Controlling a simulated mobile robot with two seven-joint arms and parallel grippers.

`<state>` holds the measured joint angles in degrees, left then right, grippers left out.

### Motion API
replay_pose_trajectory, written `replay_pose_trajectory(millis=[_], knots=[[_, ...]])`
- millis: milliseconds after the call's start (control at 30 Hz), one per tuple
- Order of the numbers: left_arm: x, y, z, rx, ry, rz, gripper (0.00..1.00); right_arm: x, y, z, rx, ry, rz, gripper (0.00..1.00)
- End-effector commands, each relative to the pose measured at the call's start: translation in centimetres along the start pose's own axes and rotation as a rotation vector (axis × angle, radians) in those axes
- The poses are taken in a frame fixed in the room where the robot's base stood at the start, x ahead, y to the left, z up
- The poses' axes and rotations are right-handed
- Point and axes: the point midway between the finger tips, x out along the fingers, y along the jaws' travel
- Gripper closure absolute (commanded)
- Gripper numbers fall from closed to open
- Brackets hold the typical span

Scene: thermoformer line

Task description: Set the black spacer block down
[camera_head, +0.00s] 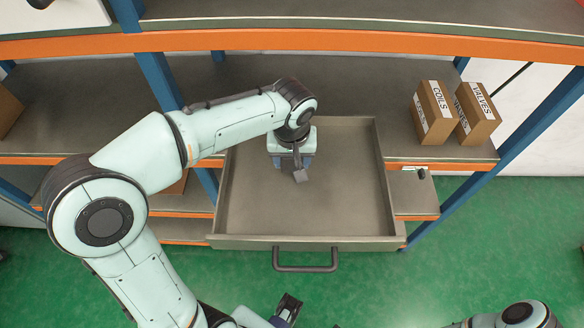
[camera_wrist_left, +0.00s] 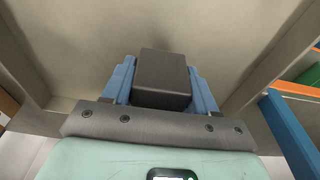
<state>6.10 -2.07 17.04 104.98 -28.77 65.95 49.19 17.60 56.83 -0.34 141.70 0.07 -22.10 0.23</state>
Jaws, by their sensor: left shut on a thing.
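My left gripper (camera_head: 293,162) reaches down into the open drawer (camera_head: 330,241), at its back left part. In the left wrist view its blue fingers (camera_wrist_left: 164,88) are shut on the black spacer block (camera_wrist_left: 164,75), one finger on each side. The block is a dark, plain box over the grey-brown drawer floor. I cannot tell whether it touches the floor. In the head view the gripper and wrist largely hide the block. A dark gripper end (camera_head: 288,308), apparently my right one, shows at the bottom edge; its jaw state is unclear.
The drawer is pulled out, with a dark handle (camera_head: 306,267) in front; its middle and right are empty. Cardboard boxes labelled COILS (camera_head: 434,112) and VALVES (camera_head: 477,114) stand on the shelf to the right. Blue rack posts (camera_head: 158,80) flank the drawer. Green floor lies in front.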

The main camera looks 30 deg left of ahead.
Motion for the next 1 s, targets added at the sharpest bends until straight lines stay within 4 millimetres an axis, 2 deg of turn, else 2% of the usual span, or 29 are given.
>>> replay_pose_trajectory(millis=[100,233,667,700,767,1000], knots=[[2.0,-0.1,0.4,0.001,-0.006,-0.003,0.77,0.4,0.1,0.0,0.0,-0.001,0.0,0.62],[3.6,-0.1,0.6,0.001,-0.003,-0.002,0.77,0.6,0.2,0.1,0.001,-0.002,0.001,0.62],[4.2,0.0,0.7,0.001,-0.002,-0.001,0.77,0.9,0.3,0.1,0.001,-0.003,0.001,0.62],[4.3,0.0,0.7,0.001,-0.002,-0.001,0.36,0.9,0.3,0.1,0.001,-0.003,0.001,0.62],[4.2,0.0,0.7,0.001,-0.002,-0.001,0.17,0.9,0.3,0.1,0.001,-0.003,0.001,0.62],[4.2,0.0,0.7,0.001,-0.002,-0.001,0.17,0.8,0.3,0.1,0.001,-0.003,0.001,0.62]])
